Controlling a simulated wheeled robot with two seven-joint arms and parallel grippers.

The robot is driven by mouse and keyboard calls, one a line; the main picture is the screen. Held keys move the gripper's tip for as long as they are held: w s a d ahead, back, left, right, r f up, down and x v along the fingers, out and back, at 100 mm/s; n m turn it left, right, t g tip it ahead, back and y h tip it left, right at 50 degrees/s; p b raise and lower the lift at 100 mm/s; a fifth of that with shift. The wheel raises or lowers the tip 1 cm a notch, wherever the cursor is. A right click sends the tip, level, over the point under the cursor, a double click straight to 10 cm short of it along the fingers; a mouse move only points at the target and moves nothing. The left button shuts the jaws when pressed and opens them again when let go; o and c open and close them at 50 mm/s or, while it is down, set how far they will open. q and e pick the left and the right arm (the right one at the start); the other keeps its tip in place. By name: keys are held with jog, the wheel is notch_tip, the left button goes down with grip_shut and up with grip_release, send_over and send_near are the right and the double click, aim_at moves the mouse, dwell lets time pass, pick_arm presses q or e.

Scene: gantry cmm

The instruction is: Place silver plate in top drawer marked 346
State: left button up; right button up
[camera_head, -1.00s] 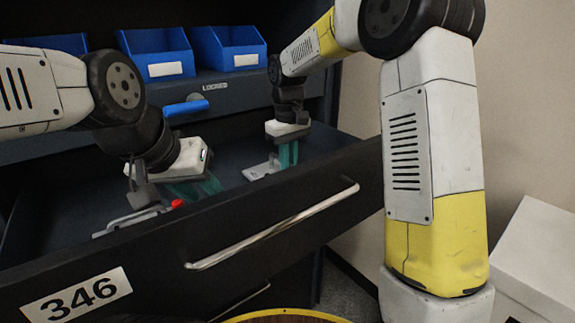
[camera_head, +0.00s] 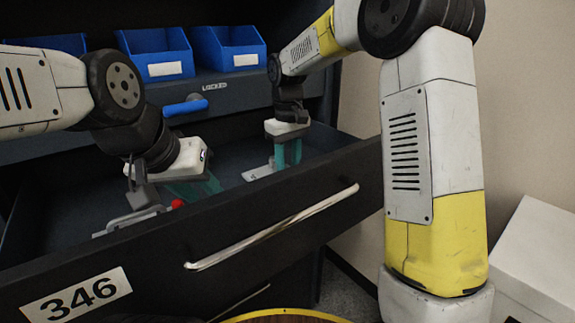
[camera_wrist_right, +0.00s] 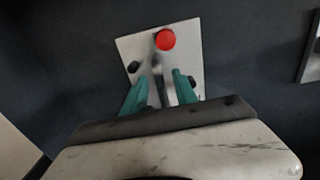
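The top drawer marked 346 (camera_head: 75,296) is pulled open, with a long silver handle on its front. Inside it, a silver plate (camera_head: 258,172) lies at the right, below my right gripper (camera_head: 287,164). In the right wrist view this plate (camera_wrist_right: 188,52) carries a grey clamp and a red knob. The teal fingers (camera_wrist_right: 158,88) stand apart on either side of the clamp's grey part, with gaps visible. My left gripper (camera_head: 195,192) is low inside the drawer at the left, beside another silver metal piece (camera_head: 128,220) and a red tip. Its finger gap is unclear.
Blue bins (camera_head: 160,54) stand on the shelf above the drawer. A blue handle (camera_head: 186,107) sticks out below the word LOCKED. The drawer's front wall stands between my grippers and the room. A white box (camera_head: 535,255) is at the right.

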notch_tip(320, 180, up, 11)
dwell(0.3)
jog(key=shift+s+a, duration=0.1)
dwell(1.1)
